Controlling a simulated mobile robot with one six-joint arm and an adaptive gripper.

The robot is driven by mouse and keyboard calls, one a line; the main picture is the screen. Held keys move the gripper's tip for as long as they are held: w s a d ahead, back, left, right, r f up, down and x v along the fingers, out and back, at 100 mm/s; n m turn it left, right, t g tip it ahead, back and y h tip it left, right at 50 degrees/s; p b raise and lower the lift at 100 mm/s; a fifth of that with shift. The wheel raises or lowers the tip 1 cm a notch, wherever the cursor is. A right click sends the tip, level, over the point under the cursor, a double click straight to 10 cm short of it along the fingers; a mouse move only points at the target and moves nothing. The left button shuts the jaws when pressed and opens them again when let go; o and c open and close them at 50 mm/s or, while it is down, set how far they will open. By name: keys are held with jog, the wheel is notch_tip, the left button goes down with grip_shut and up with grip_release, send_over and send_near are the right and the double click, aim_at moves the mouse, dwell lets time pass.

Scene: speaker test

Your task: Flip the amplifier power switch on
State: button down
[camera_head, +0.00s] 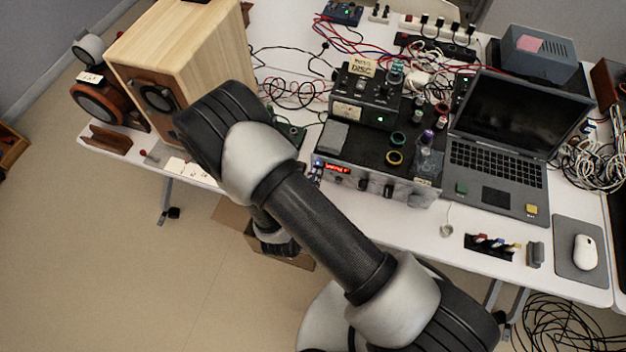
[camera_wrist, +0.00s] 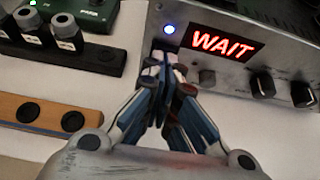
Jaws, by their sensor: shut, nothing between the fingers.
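The amplifier (camera_head: 375,187) is a silver-fronted box on the white table in the head view, with a lit red display and several knobs. In the wrist view, the amplifier's front panel (camera_wrist: 218,75) fills the upper right. Its red display (camera_wrist: 221,43) reads WAIT, and a blue light (camera_wrist: 169,28) glows left of it. My gripper (camera_wrist: 166,62) is shut and empty, its fingertips close together at the panel just below the blue light. I cannot tell whether they touch it. The power switch is not clearly visible; the fingertips cover that part of the panel.
A laptop (camera_head: 495,170) stands right of the amplifier, and a wooden speaker (camera_head: 200,45) stands at the left. Small devices and rings sit on top of the amplifier. Cables (camera_head: 290,92) lie behind. A brown strip (camera_wrist: 40,113) lies left of my gripper.

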jog(key=shift+r, duration=0.15)
jog(key=shift+r+p, duration=0.3)
jog(key=shift+r, duration=0.4)
jog(key=shift+a, duration=0.1)
